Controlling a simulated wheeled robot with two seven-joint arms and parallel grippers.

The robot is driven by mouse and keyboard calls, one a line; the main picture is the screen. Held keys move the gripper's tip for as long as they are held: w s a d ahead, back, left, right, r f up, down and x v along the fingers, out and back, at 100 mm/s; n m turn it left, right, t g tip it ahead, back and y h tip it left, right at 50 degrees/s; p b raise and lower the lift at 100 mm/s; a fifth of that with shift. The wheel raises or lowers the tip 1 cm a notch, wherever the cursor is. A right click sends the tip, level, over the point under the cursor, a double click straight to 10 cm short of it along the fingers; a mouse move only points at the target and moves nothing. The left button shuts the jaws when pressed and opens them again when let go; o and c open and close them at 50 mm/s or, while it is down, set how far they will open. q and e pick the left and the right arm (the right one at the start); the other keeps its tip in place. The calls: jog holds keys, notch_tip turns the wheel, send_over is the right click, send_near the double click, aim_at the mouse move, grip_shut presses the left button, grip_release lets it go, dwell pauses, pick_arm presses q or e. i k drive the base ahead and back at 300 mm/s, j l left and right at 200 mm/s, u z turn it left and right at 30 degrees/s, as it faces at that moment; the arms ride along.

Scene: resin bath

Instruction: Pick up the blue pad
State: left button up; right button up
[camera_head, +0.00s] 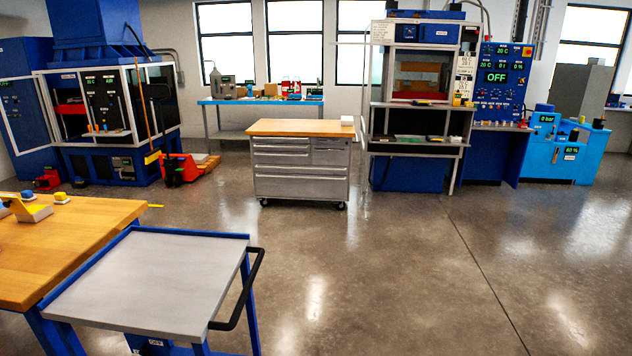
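I cannot pick out the blue pad with certainty. A small blue piece (28,196) sits on the wooden table (80,226) at the left edge, beside a yellow wedge-like item (32,213). It is too small to tell whether it is a pad. Neither of my grippers shows in this view.
A grey-topped blue cart (160,272) with a black handle stands in front, next to the wooden table. A drawer cabinet (300,165) stands mid-room. Blue machines stand left (100,90) and right (415,100). A red pallet jack (185,167) is at left. The floor at right is clear.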

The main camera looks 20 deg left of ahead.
aim_at(26, 195)
jog(key=i+u, duration=0.1)
jog(key=i, duration=0.7)
jog(key=i+l+u, duration=0.1)
jog(key=i, duration=0.65)
jog(key=i+l, duration=0.15)
jog(key=i, duration=0.65)
jog(key=i+u, duration=0.25)
jog(key=i, duration=0.45)
jog(key=i+l+u, duration=0.25)
jog(key=i, duration=0.45)
jog(key=i+j+u, duration=0.15)
jog(key=i+u, duration=0.2)
jog(key=u, duration=0.15)
jog(key=i+u, duration=0.75)
jog(key=u, duration=0.2)
jog(key=i+j+u, duration=0.1)
jog(key=i+u, duration=0.25)
jog(key=i, duration=0.3)
jog(key=i+u, duration=0.3)
jog(key=i, duration=0.4)
jog(key=i+u, duration=0.25)
jog(key=i, duration=0.2)
jog(key=i+l+u, duration=0.2)
jog(key=i, duration=0.25)
jog(key=i+l+u, duration=0.1)
jog(key=i+u, duration=0.15)
jog(key=i, duration=0.2)
